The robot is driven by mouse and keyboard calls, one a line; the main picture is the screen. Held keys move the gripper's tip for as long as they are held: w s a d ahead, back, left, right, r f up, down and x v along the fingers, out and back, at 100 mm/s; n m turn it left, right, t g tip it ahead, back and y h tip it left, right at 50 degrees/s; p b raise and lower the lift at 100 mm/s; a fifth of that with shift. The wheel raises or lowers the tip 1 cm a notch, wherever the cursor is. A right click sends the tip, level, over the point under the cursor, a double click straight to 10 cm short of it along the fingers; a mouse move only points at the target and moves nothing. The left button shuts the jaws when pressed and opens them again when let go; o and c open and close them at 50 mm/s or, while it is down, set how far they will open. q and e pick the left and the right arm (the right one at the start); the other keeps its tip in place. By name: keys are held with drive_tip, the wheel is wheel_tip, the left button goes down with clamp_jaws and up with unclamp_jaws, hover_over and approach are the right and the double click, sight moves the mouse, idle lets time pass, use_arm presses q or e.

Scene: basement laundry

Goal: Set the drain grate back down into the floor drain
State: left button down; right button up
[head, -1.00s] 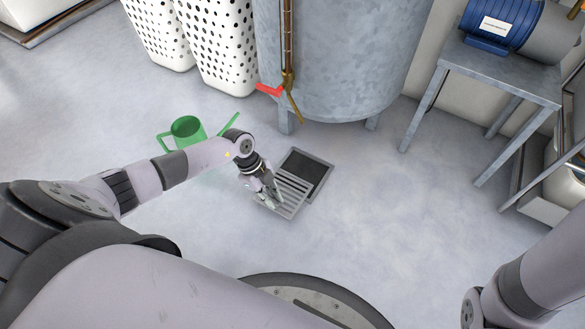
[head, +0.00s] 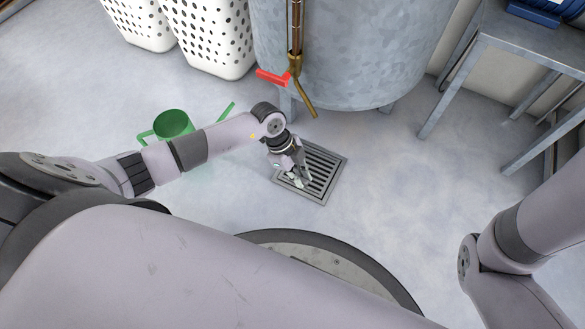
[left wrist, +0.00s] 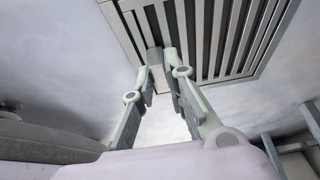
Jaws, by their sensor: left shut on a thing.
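The slotted metal drain grate (head: 324,173) lies over the square floor drain, whose frame (head: 344,165) shows around it in the head view. The grate looks lined up with the frame; I cannot tell whether it is fully seated. My left gripper (head: 299,180) is shut on the grate at its near left edge. In the left wrist view the two fingertips (left wrist: 159,58) close on a small grey block at the edge of the grate (left wrist: 205,30). The gripper hides part of the grate's left side. My right gripper is out of view; only its arm shows at lower right.
A galvanized tank (head: 350,60) with a red-handled tap (head: 272,77) stands behind the drain. White perforated baskets (head: 215,40) and a grey metal table (head: 500,45) are further back. The floor right of the drain is clear.

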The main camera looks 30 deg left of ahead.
use_arm(q)
drive_tip(key=shift+d+r, duration=0.1)
drive_tip(key=c, duration=2.1)
unclamp_jaws()
drive_tip(key=shift+f, duration=0.2)
drive_tip(key=o, duration=0.5)
